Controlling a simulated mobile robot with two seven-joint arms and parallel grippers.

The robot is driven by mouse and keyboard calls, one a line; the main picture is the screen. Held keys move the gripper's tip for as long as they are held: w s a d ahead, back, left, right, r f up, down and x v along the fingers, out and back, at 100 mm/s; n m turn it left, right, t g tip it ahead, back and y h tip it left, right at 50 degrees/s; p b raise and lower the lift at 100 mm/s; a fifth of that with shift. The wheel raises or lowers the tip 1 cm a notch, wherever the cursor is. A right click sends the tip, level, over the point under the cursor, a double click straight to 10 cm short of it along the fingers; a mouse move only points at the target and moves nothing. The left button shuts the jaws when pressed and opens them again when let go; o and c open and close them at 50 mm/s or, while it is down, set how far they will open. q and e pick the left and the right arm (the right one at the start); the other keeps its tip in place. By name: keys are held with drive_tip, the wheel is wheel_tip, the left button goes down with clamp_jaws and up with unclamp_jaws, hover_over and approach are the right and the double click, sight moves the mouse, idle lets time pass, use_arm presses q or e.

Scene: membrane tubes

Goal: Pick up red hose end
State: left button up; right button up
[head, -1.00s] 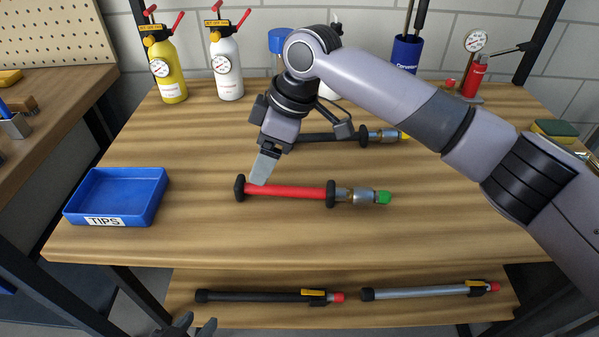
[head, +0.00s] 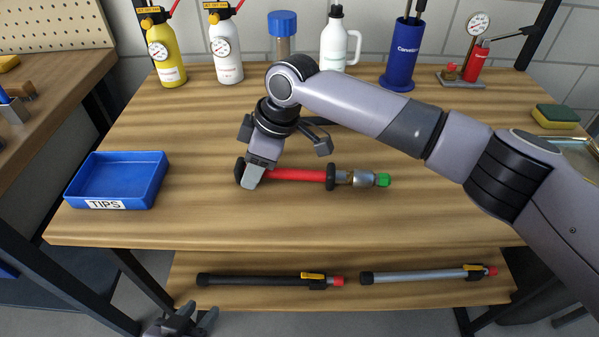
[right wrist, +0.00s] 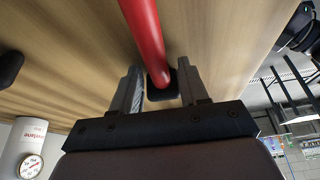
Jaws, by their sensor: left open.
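The red hose (head: 297,174) lies on the wooden bench top. It has a black end piece (head: 239,171) at its left and a black ring, metal fitting and green tip at its right. My right gripper (head: 251,177) is at the left end of the red hose, pointing down. In the right wrist view, the red hose (right wrist: 146,40) runs between the two fingers of the right gripper (right wrist: 160,88), with gaps on both sides. The right gripper is open there. My left gripper (head: 186,318) is open and empty at the bottom edge, below the bench.
A blue TIPS tray (head: 160,180) stands left of the hose. A black tube (head: 345,125) lies behind, mostly hidden by my right arm. Bottles, a blue holder (head: 402,60) and a gauge stand line the back. Two rods (head: 262,281) lie on the lower shelf.

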idle(0.3)
use_arm(q)
drive_tip(key=shift+a+r+p, duration=0.25)
drive_tip(key=shift+r+p, duration=0.2)
drive_tip(key=shift+p, duration=0.35)
use_arm(e)
wheel_tip(320, 180, up, 20)
use_arm(q)
drive_tip(key=shift+s, duration=0.1)
use_arm(e)
drive_tip(key=shift+f+b, duration=1.45)
drive_tip(key=shift+f, duration=7.85)
use_arm(q)
wheel_tip(320, 180, down, 3)
drive_tip(key=shift+d+r, duration=0.1)
use_arm(e)
drive_tip(key=shift+f, duration=0.1)
use_arm(q)
drive_tip(key=shift+r, duration=0.15)
use_arm(e)
drive_tip(key=shift+f, duration=0.15)
use_arm(q)
drive_tip(key=shift+r+p, duration=0.1)
drive_tip(key=shift+p, duration=0.25)
use_arm(e)
drive_tip(key=shift+f, duration=0.3)
